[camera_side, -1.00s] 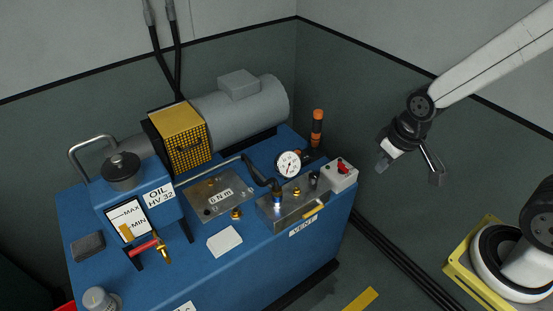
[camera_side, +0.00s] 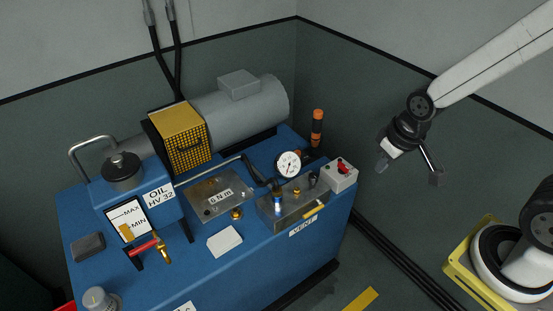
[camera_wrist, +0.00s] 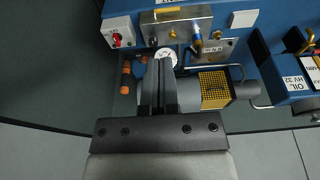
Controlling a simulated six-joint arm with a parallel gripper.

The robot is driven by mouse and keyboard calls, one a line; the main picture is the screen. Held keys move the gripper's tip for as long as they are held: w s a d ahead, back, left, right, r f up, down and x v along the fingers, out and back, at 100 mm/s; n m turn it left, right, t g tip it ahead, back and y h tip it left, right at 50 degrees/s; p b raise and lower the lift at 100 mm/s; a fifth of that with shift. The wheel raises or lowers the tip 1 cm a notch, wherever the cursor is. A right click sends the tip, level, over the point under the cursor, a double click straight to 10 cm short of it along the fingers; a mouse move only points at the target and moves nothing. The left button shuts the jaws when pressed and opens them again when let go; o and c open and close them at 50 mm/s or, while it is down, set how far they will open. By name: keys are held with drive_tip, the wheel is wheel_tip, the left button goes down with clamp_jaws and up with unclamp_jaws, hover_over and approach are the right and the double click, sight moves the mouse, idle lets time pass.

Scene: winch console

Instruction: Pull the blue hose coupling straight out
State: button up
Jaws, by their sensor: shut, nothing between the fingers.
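The blue hose coupling (camera_side: 277,208) sits at the end of a black hose, on top of a metal block (camera_side: 294,214) on the blue console. In the wrist view the coupling (camera_wrist: 196,44) shows beyond my fingertips, to their right. My gripper (camera_side: 435,178) is in the air, to the right of the console and well apart from the coupling. In the wrist view its fingers (camera_wrist: 161,62) are together with nothing between them.
A pressure gauge (camera_side: 288,164) and a white box with a red knob (camera_side: 340,176) stand close to the coupling. An orange-banded handle (camera_side: 317,127) rises behind. A grey motor (camera_side: 240,110) and yellow guard (camera_side: 180,135) stand farther back.

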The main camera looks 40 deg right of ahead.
drive_tip(key=o, duration=0.7)
drive_tip(key=shift+w, duration=0.15)
drive_tip(key=shift+o, duration=1.2)
drive_tip(key=shift+w+a, duration=0.1)
drive_tip(key=shift+w, duration=0.15)
drive_tip(key=n+g, duration=0.3)
drive_tip(key=n, duration=1.5)
hover_over(277, 189)
wheel_tip(277, 189, down, 17)
drive_tip(key=shift+s+r, duration=0.1)
drive_tip(key=shift+f, duration=0.2)
drive_tip(key=shift+f, duration=0.2)
drive_tip(key=shift+f, duration=3.3)
